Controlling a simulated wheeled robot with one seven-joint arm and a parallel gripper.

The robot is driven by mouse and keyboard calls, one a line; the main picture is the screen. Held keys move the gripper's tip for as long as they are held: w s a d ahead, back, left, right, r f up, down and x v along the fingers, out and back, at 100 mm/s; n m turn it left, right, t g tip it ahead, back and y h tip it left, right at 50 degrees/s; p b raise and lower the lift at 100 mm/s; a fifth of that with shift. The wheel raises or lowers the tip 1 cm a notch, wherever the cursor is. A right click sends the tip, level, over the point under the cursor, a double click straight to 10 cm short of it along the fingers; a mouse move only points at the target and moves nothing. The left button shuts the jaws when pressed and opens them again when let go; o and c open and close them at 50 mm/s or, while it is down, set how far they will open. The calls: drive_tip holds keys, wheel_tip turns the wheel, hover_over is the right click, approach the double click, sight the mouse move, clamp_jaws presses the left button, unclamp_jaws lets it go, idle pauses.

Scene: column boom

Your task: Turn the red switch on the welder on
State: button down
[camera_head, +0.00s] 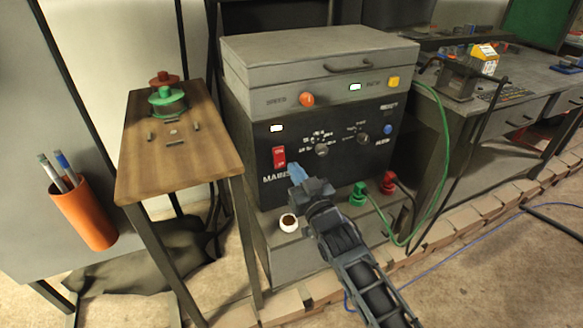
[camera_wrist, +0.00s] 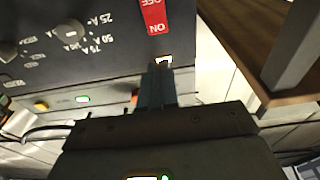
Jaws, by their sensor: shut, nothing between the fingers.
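The welder (camera_head: 325,130) is a grey and black cabinet with knobs and lit lamps. Its red switch (camera_head: 279,157) is at the left of the black front panel, above the word MAINS. In the wrist view the red switch (camera_wrist: 153,15) appears upside down, cut by the top edge, with ON and OFF lettering. I cannot tell which side is pressed. My gripper (camera_head: 297,172) is shut and empty. In the head view its blue fingers appear just right of and below the switch. In the wrist view the fingertips (camera_wrist: 160,72) overlap the white lamp beside the switch's ON end, with no clear contact.
A wooden stand (camera_head: 175,150) with red and green spools is left of the welder. A green cable (camera_head: 440,150) hangs at the right. A workbench (camera_head: 510,100) stands further right.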

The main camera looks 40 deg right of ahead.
drive_tip(key=s, duration=0.2)
drive_tip(key=s+a, duration=0.1)
drive_tip(key=s+r, duration=0.1)
drive_tip(key=s, duration=0.1)
drive_tip(key=shift+s+a, duration=0.3)
